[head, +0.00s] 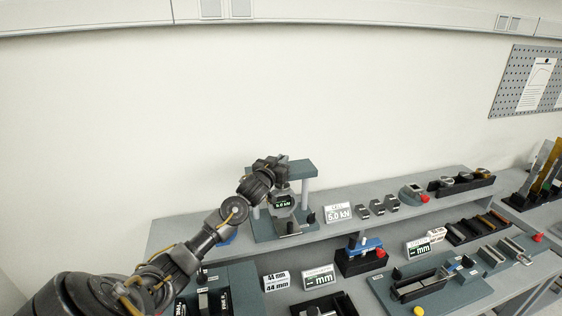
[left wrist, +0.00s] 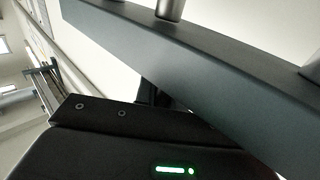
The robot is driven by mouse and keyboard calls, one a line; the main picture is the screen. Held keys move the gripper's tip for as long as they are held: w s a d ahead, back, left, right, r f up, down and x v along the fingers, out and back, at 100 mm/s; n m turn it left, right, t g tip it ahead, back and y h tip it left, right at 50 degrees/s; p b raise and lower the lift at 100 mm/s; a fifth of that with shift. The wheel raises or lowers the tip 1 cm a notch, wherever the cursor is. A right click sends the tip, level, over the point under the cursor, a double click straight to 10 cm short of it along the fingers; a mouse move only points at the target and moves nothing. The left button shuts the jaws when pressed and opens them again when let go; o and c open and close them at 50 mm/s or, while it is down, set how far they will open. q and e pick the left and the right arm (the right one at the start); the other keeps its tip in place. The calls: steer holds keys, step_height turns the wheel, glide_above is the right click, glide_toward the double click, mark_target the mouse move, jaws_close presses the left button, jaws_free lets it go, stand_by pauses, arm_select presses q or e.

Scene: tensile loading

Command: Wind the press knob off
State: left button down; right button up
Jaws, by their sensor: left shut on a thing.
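The press is a grey-blue frame on the raised back shelf, with a crossbeam (head: 301,169) on pale columns (head: 305,190) and a green-lit display (head: 283,203) reading about 5.0 kN. My left gripper (head: 273,162) is at the top of the press, by the left part of the crossbeam. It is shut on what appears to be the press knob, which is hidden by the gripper. In the left wrist view the crossbeam (left wrist: 200,75) runs diagonally close past the black gripper body, with metal columns beyond it. The fingertips are hidden there. My right gripper is out of view.
A 5.0 kN sign (head: 338,214) and several small grips stand right of the press. On the lower bench are mm displays (head: 319,277), a blue-topped device (head: 365,247) and a measuring fixture (head: 420,288).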

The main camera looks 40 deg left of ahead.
arm_select(q)
steer(key=n+g+y+b, duration=0.1)
steer(key=n+y+b, duration=0.1)
steer(key=n+y, duration=0.1)
steer(key=shift+d+y+b, duration=0.1)
steer(key=shift+y+b, duration=0.3)
steer(key=shift+y, duration=0.2)
steer(key=shift+w+r+n+g+y, duration=0.15)
steer(key=shift+n+g+y, duration=0.3)
steer(key=shift+g, duration=0.25)
steer(key=shift+r+n+g+y+p, duration=0.2)
steer(key=shift+n+g+y+p, duration=0.7)
steer(key=shift+y, duration=0.35)
steer(key=shift+f+n+g+y+p, duration=0.1)
steer(key=shift+n+g+y+p, duration=0.2)
steer(key=shift+n+g+y, duration=0.55)
steer(key=shift+f+n+g+y, duration=0.1)
steer(key=shift+n+g+y, duration=0.2)
steer(key=shift+g+y, duration=0.2)
steer(key=shift+f+n+g+y+b, duration=0.1)
steer(key=shift+n+g+y+b, duration=0.35)
steer(key=shift+n+g, duration=0.35)
steer(key=shift+n+g+y+b, duration=0.5)
steer(key=shift+n+g+b, duration=0.3)
steer(key=shift+g, duration=0.45)
